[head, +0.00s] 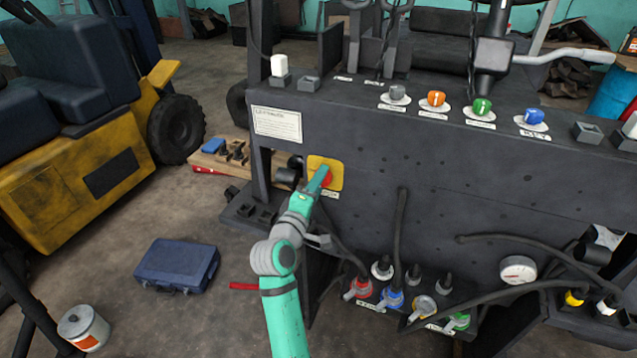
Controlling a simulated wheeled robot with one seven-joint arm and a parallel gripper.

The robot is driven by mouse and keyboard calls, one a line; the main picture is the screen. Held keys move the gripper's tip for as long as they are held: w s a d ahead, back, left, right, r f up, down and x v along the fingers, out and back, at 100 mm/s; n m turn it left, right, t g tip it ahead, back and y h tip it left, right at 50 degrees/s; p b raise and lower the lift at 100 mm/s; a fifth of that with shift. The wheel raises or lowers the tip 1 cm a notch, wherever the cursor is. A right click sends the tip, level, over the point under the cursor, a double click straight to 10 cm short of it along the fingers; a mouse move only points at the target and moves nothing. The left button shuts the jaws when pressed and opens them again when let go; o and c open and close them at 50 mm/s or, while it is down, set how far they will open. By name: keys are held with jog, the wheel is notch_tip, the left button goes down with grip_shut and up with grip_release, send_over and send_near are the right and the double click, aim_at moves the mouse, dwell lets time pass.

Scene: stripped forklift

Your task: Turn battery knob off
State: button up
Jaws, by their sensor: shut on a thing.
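The battery knob (328,180) is red and sits on a yellow square plate (334,165) on the dark front panel, left of centre in the head view. My gripper (322,180) is at the knob, shut on it, and covers most of it. Only a small red part shows beside the gripper, so the knob's exact angle cannot be told. My teal and grey arm reaches up to it from the bottom of the view. A small label below the plate is partly hidden by my gripper.
Grey, orange, green and blue knobs (481,107) line the panel top (450,133). Below are coloured valve handles (392,298), black hoses (401,235) and a gauge (517,270). A blue case (178,264) lies on the floor at left, near a yellow forklift (75,180).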

jog(key=shift+n, duration=0.3)
dwell(0.4)
jog(key=o, duration=1.1)
jog(key=shift+c, duration=0.2)
jog(key=v, duration=1.1)
jog(key=shift+w+f, duration=0.1)
